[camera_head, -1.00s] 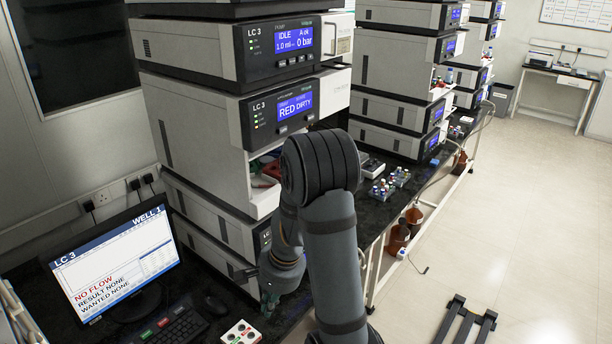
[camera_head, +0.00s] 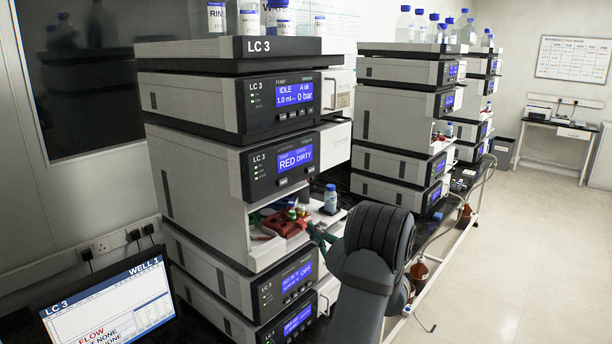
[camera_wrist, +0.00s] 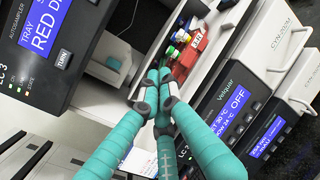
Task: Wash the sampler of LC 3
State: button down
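The sampler of LC 3 (camera_head: 245,172) is the second large unit of the near stack. Its blue display (camera_head: 296,158) reads RED and DIRTY, with small buttons below. In the wrist view, the sampler's dark front (camera_wrist: 45,45) fills the upper left, with a button marked TURN (camera_wrist: 65,59). The open bay below holds a red tray (camera_head: 284,224) with colored-cap vials; the tray also shows in the wrist view (camera_wrist: 188,58).
A blue-capped bottle (camera_head: 330,200) stands at the bay's right side. Bottles stand on top of the stack. The monitor (camera_head: 108,305) is at lower left. Lower units (camera_wrist: 232,112) lie under the bay. Open floor (camera_head: 510,260) is at right.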

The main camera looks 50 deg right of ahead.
aim_at(310, 170)
jog(key=s+d+r+m+t+h, duration=0.1)
jog(key=s+d+r+m+h, duration=0.2)
jog(key=r, duration=0.3)
jog(key=s+d+r+m+h, duration=0.3)
jog(key=r+m+h, duration=0.2)
jog(key=r, duration=0.2)
jog(key=shift+s+t, duration=0.3)
jog(key=shift+t, duration=0.1)
jog(key=shift+d, duration=0.1)
jog(key=w+p, duration=0.3)
jog(key=w, duration=0.6)
jog(key=shift+w+a, duration=0.1)
jog(key=shift+a, duration=0.1)
dwell(0.5)
jog(key=shift+w+p, duration=0.3)
jog(key=shift+p, duration=0.05)
